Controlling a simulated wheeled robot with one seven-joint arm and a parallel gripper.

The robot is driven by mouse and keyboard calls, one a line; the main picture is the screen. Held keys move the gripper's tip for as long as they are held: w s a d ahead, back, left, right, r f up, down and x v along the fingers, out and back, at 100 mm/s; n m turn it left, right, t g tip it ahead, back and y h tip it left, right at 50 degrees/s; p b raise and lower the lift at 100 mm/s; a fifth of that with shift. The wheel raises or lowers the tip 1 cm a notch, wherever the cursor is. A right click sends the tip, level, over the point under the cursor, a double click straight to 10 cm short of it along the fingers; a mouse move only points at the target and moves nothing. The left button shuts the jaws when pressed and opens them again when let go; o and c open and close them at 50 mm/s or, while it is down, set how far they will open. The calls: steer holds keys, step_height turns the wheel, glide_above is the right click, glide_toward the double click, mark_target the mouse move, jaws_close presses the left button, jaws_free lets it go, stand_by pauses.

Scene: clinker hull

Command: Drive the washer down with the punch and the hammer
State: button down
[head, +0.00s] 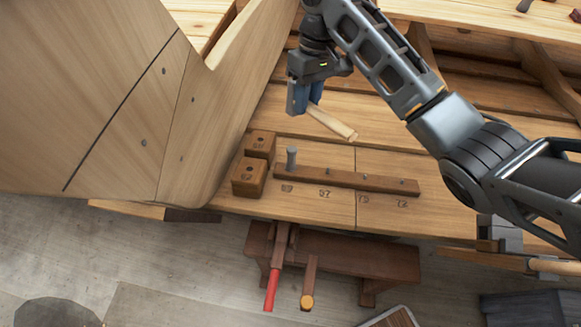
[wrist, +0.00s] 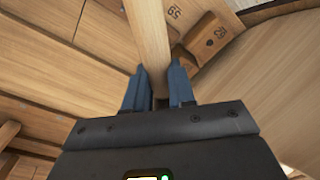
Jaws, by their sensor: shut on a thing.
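My gripper (head: 303,108), with blue fingers, is shut on a light wooden handle (head: 332,122), which looks like the hammer's. The handle slants down to the right above the planks. It also shows in the wrist view (wrist: 150,45), passing between the fingers (wrist: 160,88). The hammer's head cannot be made out. The punch, a grey cylinder (head: 291,157), stands upright at the left end of a dark wooden strip (head: 345,179), below and apart from my gripper. Small metal pieces stand along the strip. I cannot make out a washer under the punch.
Two brown blocks (head: 249,178) with holes sit left of the strip, close to the curved hull wood (head: 185,140). Below is a dark bench (head: 345,257) with a red-handled tool (head: 270,289) and a wooden-handled tool (head: 308,285). The planks right of the handle are mostly clear.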

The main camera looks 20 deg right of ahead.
steer(key=shift+r, duration=0.1)
steer(key=v, duration=0.1)
steer(key=p+v, duration=0.1)
steer(key=v, duration=0.1)
steer(key=p+v, duration=0.1)
steer(key=v, duration=0.1)
steer(key=shift+w, duration=0.25)
stand_by(0.7)
